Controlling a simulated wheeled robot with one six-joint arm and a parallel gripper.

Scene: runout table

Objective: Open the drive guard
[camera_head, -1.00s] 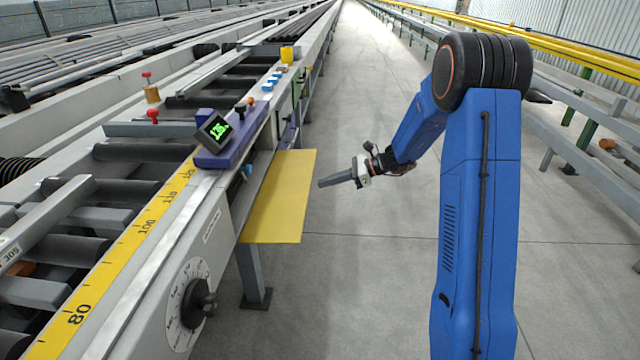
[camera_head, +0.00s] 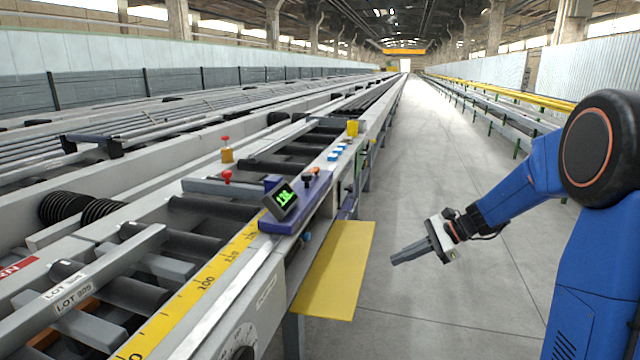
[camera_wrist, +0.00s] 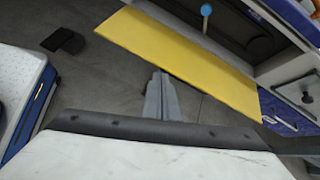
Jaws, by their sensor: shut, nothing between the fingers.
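The yellow guard panel (camera_head: 337,272) juts outward from the side of the runout table, below the purple carriage. In the wrist view the yellow panel (camera_wrist: 185,58) lies across the upper middle. A dark recess (camera_wrist: 205,22) shows behind it, with a blue-headed knob (camera_wrist: 206,10) in front of the recess. My gripper (camera_head: 394,260) is shut and empty, over the aisle to the right of the panel and apart from it. In the wrist view my gripper's fingers (camera_wrist: 160,80) point toward the panel's near edge.
The runout table (camera_head: 262,290) runs along the left, with a purple carriage (camera_head: 296,203) and green display on its edge. A round dial (camera_head: 243,345) is at the bottom, partly cut off. Grey aisle floor (camera_head: 440,190) is clear; yellow rails (camera_head: 500,95) line the right.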

